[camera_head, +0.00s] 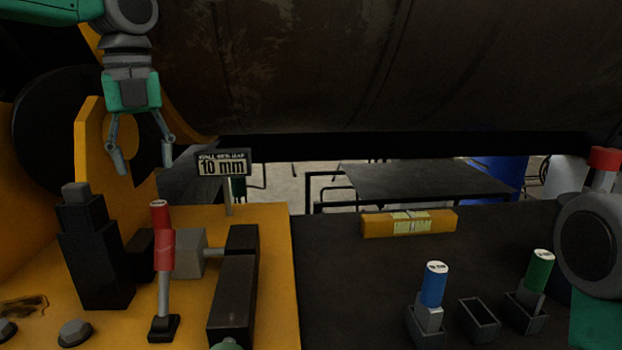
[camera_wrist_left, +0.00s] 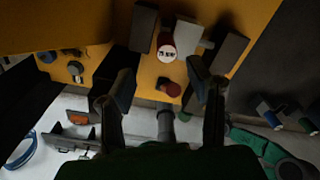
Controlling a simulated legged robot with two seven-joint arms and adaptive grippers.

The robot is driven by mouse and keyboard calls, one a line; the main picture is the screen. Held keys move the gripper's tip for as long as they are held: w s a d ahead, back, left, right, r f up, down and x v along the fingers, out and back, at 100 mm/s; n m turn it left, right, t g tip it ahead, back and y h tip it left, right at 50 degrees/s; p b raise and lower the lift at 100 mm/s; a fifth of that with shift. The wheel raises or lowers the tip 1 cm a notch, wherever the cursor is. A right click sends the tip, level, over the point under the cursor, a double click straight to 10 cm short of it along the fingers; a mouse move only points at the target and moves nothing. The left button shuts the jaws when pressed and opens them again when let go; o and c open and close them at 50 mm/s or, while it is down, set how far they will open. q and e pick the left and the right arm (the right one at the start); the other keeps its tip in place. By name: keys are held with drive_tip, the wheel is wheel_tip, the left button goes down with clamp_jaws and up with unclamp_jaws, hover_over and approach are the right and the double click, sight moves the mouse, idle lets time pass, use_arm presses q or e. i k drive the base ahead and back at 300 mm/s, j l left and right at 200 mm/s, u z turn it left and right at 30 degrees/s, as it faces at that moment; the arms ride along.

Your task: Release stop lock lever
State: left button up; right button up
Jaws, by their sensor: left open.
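The stop lock lever (camera_head: 163,235) stands nearly upright on the yellow housing, with a red grip on a grey rod and a black foot. Its white-topped red end (camera_wrist_left: 167,50) shows in the left wrist view, beyond and between my fingers. My left gripper (camera_head: 146,160) hangs above and behind the lever in the head view, fingers apart and empty. The fingers also show spread in the left wrist view (camera_wrist_left: 160,82). Nothing touches the lever. My right gripper is not in view; only part of that arm shows at the right edge.
A grey block (camera_head: 189,252) and black blocks (camera_head: 234,298) flank the lever. A "10 mm" sign (camera_head: 222,164) stands behind. A black stepped post (camera_head: 92,258) is at left. Blue (camera_head: 434,284) and green (camera_head: 540,270) handles and a yellow bar (camera_head: 378,225) sit on the dark deck.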

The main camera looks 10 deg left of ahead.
sight(165, 271)
drive_tip(key=k+l, duration=0.75)
drive_tip(key=k, duration=0.1)
